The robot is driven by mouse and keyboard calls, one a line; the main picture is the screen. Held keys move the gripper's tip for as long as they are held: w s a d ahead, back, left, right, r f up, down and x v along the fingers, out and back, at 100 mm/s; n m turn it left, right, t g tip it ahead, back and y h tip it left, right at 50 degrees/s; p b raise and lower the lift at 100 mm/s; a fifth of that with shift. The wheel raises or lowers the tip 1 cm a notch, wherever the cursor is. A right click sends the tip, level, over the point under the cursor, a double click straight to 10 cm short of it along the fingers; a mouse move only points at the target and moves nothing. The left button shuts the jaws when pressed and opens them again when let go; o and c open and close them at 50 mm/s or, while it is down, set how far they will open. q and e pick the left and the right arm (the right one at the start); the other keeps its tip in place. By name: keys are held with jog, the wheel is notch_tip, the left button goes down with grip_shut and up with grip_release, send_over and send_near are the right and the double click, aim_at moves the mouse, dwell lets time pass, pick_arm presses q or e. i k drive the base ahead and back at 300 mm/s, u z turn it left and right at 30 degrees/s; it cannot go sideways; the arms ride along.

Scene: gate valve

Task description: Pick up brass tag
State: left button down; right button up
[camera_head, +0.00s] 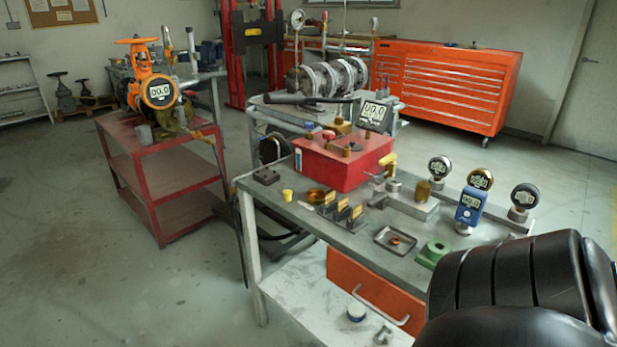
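Three small brass-coloured plates stand in a row of dark holders on the near left part of the grey workbench (285,205): a left plate (330,197), a middle plate (343,204) and a right plate (357,211). They look like brass tags, but they are too small for me to read any marking. Neither of my grippers shows in this view. A black ribbed part of my own body fills the lower right corner and hides that end of the bench.
A red box (340,165) stands behind the plates.

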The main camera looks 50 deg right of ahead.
aim_at(342, 204)
jog(key=z, duration=0.75)
jog(key=i, duration=1.05)
jog(key=z, duration=1.15)
jog(key=i, duration=0.15)
jog(key=z, duration=0.25)
